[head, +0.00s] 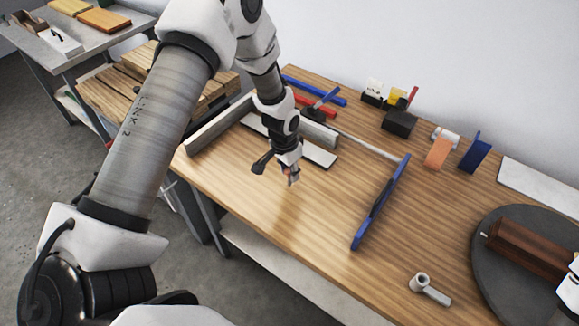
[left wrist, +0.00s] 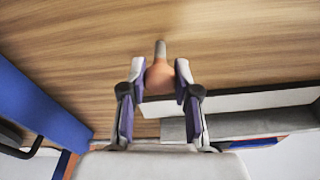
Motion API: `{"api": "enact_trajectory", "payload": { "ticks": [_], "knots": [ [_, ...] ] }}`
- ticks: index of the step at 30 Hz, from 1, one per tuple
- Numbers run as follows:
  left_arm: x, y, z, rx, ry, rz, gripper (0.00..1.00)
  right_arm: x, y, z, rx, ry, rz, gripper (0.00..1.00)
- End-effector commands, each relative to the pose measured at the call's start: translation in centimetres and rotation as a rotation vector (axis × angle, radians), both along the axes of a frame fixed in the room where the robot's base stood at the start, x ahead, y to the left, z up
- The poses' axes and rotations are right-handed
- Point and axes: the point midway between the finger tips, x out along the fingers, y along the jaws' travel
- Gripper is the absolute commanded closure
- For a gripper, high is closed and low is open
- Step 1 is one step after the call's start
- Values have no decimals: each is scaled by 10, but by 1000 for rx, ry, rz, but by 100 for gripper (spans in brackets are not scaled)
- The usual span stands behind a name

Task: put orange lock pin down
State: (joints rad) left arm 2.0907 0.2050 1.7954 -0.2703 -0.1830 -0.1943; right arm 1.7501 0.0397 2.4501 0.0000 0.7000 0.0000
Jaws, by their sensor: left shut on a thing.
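My left gripper (head: 291,178) is over the wooden table, in front of a pale strip. In the left wrist view its two fingers (left wrist: 160,88) are shut on the orange lock pin (left wrist: 159,77). The pin has a rounded orange body between the fingers and a grey tip that points away from the gripper, toward the wood. I cannot tell whether the tip touches the table. In the head view the pin is mostly hidden by the fingers. My right gripper's fingers do not show.
A blue-ended clamp bar (head: 380,203) lies to the right of the gripper. A round dark turntable (head: 493,282) holds a brown block (head: 528,250). Small blocks stand at the back. Bare wood (head: 310,215) lies in front of the gripper.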

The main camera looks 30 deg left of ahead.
Motion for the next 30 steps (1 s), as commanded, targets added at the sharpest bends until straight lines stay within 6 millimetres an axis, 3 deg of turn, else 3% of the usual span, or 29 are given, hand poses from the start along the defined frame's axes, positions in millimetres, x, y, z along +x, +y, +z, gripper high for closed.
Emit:
{"api": "enact_trajectory", "payload": {
  "ticks": [10, 11, 12, 13, 24, 30],
  "knots": [
    [0, 0, -8, -1, -2, 0, 100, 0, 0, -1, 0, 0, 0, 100],
    [0, 0, -8, -1, -2, 0, 66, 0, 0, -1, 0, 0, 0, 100],
    [0, 0, -7, -1, -2, 0, 52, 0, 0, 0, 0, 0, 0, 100],
    [0, 0, -7, -1, -2, 0, 44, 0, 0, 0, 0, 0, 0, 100],
    [0, 0, -1, -1, -4, 0, 44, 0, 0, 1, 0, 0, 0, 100],
    [-4, 1, 36, -2, -7, 1, 44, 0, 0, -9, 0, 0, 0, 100]
  ]
}}
